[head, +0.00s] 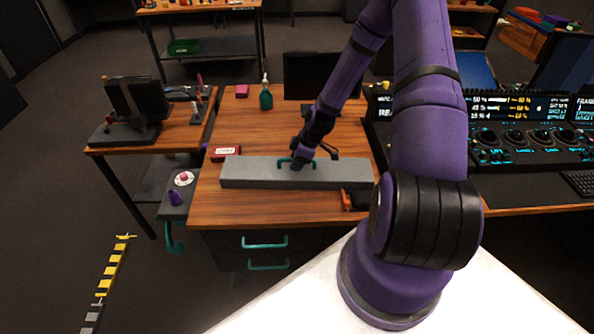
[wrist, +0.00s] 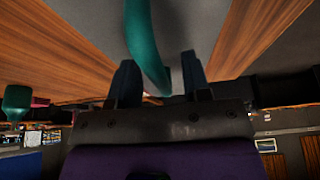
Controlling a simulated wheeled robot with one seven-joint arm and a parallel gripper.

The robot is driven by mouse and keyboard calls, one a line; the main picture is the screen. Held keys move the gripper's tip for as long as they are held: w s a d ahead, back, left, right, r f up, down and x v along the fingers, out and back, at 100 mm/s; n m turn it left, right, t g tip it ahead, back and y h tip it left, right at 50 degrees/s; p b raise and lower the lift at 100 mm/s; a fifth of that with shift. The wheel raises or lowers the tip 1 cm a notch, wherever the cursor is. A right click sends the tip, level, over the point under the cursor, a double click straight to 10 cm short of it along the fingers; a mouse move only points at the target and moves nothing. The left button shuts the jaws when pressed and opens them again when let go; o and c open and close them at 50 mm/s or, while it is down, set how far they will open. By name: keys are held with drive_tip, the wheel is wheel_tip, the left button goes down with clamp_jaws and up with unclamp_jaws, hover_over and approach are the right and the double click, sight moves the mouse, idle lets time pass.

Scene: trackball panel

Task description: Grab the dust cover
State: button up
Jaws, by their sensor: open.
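The dust cover (head: 245,175) is a long grey box-like piece lying across the front of the wooden desk. A teal handle (head: 283,160) stands on its top. My gripper (head: 297,164) points down at this handle and partly hides it. In the wrist view my gripper (wrist: 160,78) is open, its two dark fingers apart. The teal handle (wrist: 147,45) passes between them, closer to the left finger, with the grey cover (wrist: 195,25) behind. I cannot tell whether a finger touches the handle.
A red box (head: 225,153) and a green spray bottle (head: 266,95) stand on the desk (head: 240,125). An orange-and-black object (head: 354,200) lies at the cover's right end. The control panel (head: 515,135) with trackballs is at right. A black monitor (head: 320,75) stands behind.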

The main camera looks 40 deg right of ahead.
drive_tip(key=shift+f, duration=0.25)
idle(0.4)
clamp_jaws()
